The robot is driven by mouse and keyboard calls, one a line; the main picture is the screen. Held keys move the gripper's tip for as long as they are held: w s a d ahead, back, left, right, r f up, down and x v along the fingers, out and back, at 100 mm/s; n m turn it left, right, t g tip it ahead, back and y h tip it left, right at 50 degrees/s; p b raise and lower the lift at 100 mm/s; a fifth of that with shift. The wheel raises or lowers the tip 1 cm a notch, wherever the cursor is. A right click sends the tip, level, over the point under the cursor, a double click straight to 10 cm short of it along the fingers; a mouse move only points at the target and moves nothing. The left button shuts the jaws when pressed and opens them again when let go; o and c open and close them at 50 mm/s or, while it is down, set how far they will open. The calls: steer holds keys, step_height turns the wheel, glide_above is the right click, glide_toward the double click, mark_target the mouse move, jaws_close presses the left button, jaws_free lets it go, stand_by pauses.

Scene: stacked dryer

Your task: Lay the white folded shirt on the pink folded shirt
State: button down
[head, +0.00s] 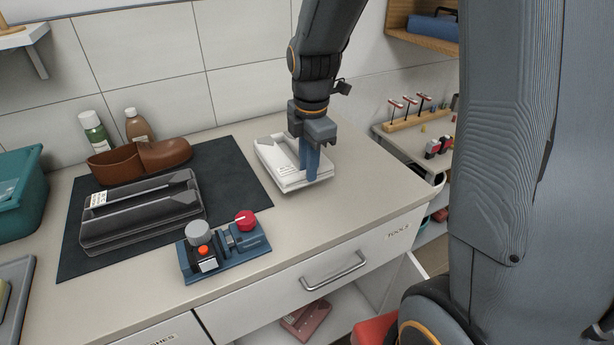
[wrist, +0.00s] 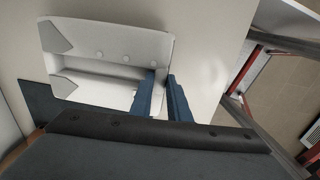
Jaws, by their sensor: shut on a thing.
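The white folded shirt (head: 270,153) lies flat on the worktop, right of the dark mat; it also shows in the wrist view (wrist: 115,42). My gripper (head: 309,172) points down at its right edge. In the wrist view my two blue fingers (wrist: 163,92) straddle that edge, one over the shirt and one outside it, and are shut on it. The shirt looks level, and I see no clear gap under it. The pink folded shirt (head: 303,320) lies on a shelf inside the cabinet below the drawer, partly hidden by the cabinet front.
Two bottles stand behind. The TOOLS drawer (head: 330,270) is closed above the open cabinet. A red object (head: 372,328) is at lower right.

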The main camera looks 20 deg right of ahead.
steer(key=shift+f+p, duration=0.3)
steer(key=shift+f, duration=1.55)
steer(key=c, duration=1.7)
jaws_free()
